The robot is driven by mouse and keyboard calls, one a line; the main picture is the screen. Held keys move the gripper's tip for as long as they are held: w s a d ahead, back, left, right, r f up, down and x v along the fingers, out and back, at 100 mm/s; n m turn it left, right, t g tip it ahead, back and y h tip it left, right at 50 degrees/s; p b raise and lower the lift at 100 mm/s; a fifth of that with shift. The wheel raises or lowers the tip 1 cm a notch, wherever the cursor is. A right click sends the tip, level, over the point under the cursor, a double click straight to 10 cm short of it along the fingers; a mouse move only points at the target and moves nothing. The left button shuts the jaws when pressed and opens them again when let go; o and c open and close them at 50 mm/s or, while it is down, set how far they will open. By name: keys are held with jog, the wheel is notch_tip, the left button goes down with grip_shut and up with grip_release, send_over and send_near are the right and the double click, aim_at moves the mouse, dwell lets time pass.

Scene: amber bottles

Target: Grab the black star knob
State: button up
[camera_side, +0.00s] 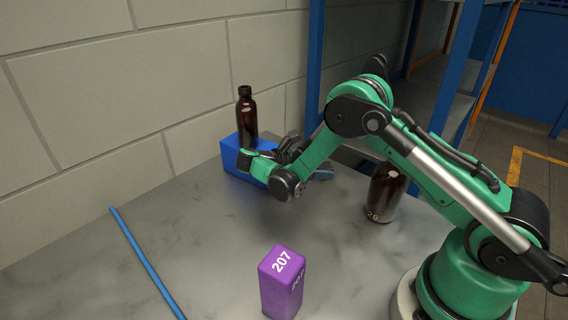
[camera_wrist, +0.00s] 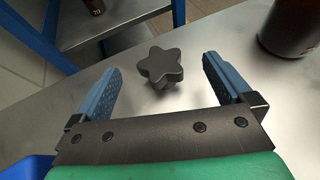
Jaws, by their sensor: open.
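The black star knob (camera_wrist: 160,64) rests on the grey metal table in the wrist view, its star top facing up and tilted toward the camera. My gripper (camera_wrist: 162,75) is open, with one blue finger on each side of the knob in the picture. Gaps show between the knob and both fingers, so neither touches it. How far the fingers are above the table is hard to tell. In the side view my gripper (camera_side: 292,160) is low near the blue box, and the knob cannot be made out there.
A dark amber bottle (camera_side: 247,118) stands on the blue box (camera_side: 232,158). Another amber bottle (camera_side: 385,194) stands right of my gripper. A purple block (camera_side: 282,284) marked 207 and a blue strip (camera_side: 146,262) are at the front. A blue-framed shelf (camera_side: 315,60) stands behind.

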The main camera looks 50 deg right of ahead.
aim_at(328, 165)
jog(key=x, duration=0.5)
jog(key=shift+f, duration=0.25)
jog(key=c, duration=1.3)
jog(key=shift+r, duration=0.15)
jog(key=shift+c, duration=0.2)
